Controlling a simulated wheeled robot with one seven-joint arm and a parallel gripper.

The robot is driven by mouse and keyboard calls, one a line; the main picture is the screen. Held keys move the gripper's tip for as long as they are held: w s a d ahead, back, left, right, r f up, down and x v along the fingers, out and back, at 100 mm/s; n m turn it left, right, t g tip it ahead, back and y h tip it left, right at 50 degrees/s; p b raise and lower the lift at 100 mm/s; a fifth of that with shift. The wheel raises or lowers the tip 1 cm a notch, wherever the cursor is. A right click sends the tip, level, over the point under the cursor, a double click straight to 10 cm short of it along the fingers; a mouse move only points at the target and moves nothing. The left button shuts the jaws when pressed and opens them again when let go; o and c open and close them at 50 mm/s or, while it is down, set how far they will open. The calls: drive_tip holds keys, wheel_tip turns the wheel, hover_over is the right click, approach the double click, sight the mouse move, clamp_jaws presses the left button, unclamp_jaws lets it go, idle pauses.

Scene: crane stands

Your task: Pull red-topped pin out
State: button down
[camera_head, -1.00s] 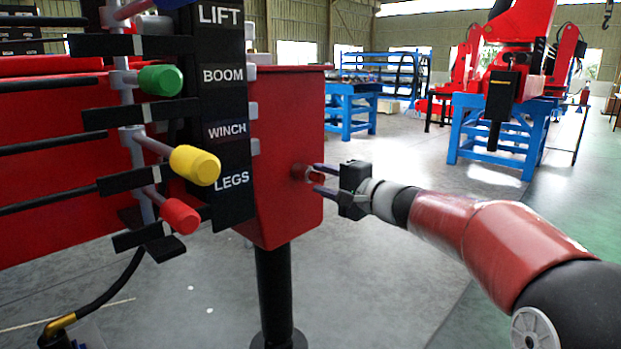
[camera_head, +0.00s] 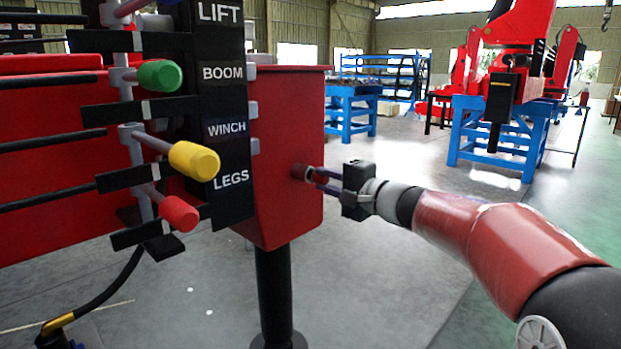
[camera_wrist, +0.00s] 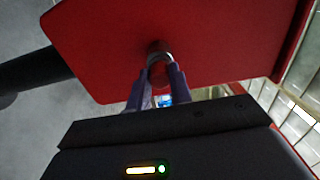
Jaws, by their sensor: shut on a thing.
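The red-topped pin (camera_head: 300,172) sticks out of the right side face of the red box (camera_head: 288,130) in the head view. Its red top lies at my fingertips, partly hidden by them. My gripper (camera_head: 318,175) comes in from the right and its two fingers are shut on the pin. In the wrist view the fingers (camera_wrist: 158,72) close around the pin's rounded end (camera_wrist: 159,55), against the red face. How deep the pin sits in the box cannot be seen.
To the left are levers with green (camera_head: 159,76), yellow (camera_head: 194,161) and red (camera_head: 179,214) knobs beside a black label panel (camera_head: 228,130). A black post (camera_head: 274,290) carries the box. Open floor lies right of the box; blue stands (camera_head: 500,140) are farther back.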

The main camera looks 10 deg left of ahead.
drive_tip(key=b+v, duration=0.3)
drive_tip(key=v, duration=0.3)
idle(0.7)
drive_tip(key=shift+d, duration=0.1)
